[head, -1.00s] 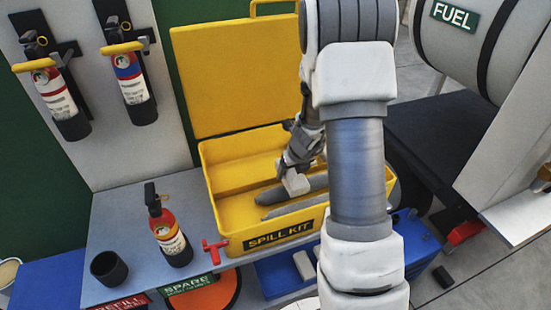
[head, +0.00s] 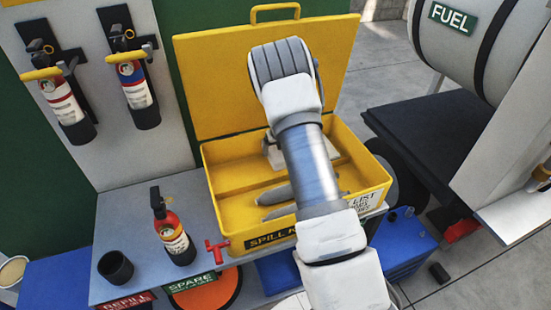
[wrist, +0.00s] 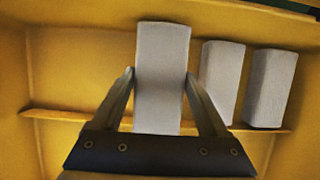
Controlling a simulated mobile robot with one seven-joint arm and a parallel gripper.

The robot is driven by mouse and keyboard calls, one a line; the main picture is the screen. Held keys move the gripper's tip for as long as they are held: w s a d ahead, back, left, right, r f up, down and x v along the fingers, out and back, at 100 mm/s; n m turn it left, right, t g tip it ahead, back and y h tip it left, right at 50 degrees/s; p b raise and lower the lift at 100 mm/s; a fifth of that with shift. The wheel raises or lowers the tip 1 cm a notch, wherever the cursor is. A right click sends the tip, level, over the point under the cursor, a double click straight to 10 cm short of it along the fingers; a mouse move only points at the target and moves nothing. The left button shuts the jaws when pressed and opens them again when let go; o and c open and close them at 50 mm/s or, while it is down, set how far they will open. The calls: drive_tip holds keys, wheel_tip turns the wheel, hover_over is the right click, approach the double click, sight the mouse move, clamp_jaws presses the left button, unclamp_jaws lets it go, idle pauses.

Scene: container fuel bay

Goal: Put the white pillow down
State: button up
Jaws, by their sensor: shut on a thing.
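The white pillow (wrist: 162,95) is a pale block between the two fingers of my gripper (wrist: 160,74) in the wrist view. Both fingers touch its sides. It is over the far compartment of the open yellow spill kit box (head: 362,183); I cannot tell whether it touches the floor there. Two similar white pillows, a nearer one (wrist: 221,80) and a farther one (wrist: 271,88), stand to its right with a small gap. In the head view my arm hides most of the gripper and the pillows.
Grey rolls (head: 273,195) lie in the box's near compartment. The box's yellow lid (head: 215,85) stands open behind. A fire extinguisher (head: 173,235) and a black cup (head: 115,267) stand on the bench to the left. A red valve handle (head: 217,250) is by the box's front corner.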

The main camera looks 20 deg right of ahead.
drive_tip(key=shift+f, duration=2.2)
drive_tip(key=shift+f, duration=0.2)
drive_tip(key=o, duration=1.4)
drive_tip(key=shift+r, duration=0.15)
